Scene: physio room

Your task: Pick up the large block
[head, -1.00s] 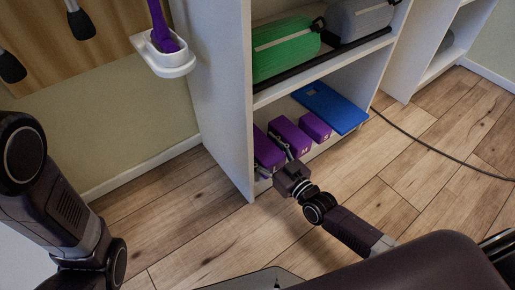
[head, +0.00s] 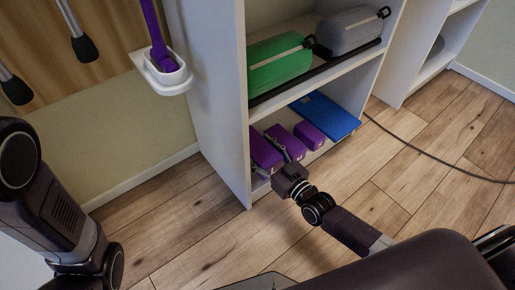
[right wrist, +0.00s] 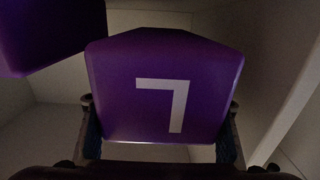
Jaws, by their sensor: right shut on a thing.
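Several purple blocks stand in a row on the low shelf of the white unit. The large block (head: 264,151), at the left end of the row, has a pale letter L on its near face, which fills the middle of the right wrist view (right wrist: 165,90). My right gripper (head: 278,164) is shut on this block, with one finger on each side of it. The block is still at shelf level, and its underside is hidden. The middle block (head: 286,142) and the right block (head: 310,135) stand beside it. My left arm shows at the left edge, its gripper out of view.
A blue flat pad (head: 327,115) lies right of the blocks. The upper shelf (head: 330,67) above them holds a green roll (head: 281,66) and a grey roll (head: 350,33). The unit's side panel (head: 217,110) is close on the left. A dark cable (head: 432,153) crosses the floor.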

